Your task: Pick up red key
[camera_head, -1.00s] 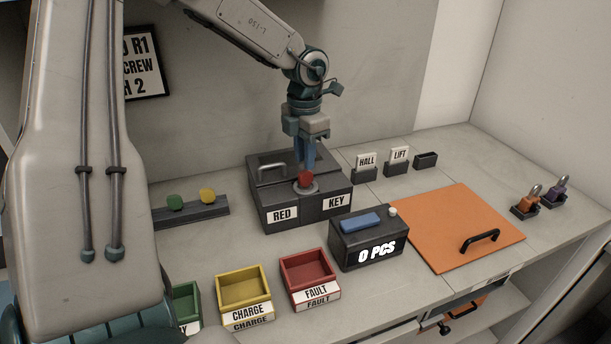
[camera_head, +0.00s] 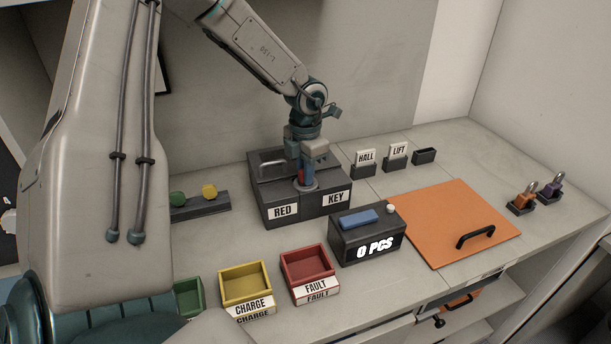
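The red key (camera_head: 301,177) is a small red knob in a round seat on top of the dark box labelled RED KEY (camera_head: 322,211). It is now mostly hidden by my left gripper (camera_head: 306,180), and only a sliver of red shows. The gripper points straight down with its blue fingers at the key's height. I cannot tell whether the fingers are shut on the key or only beside it. My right gripper is not in view.
Green and yellow knobs (camera_head: 209,191) sit on a dark rail at left. Green, CHARGE (camera_head: 244,284) and FAULT (camera_head: 306,264) trays stand in front. A 0 PCS box (camera_head: 367,238), orange panel (camera_head: 450,222), HALL and LIFT holders (camera_head: 396,151) and padlocks (camera_head: 525,198) are to the right.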

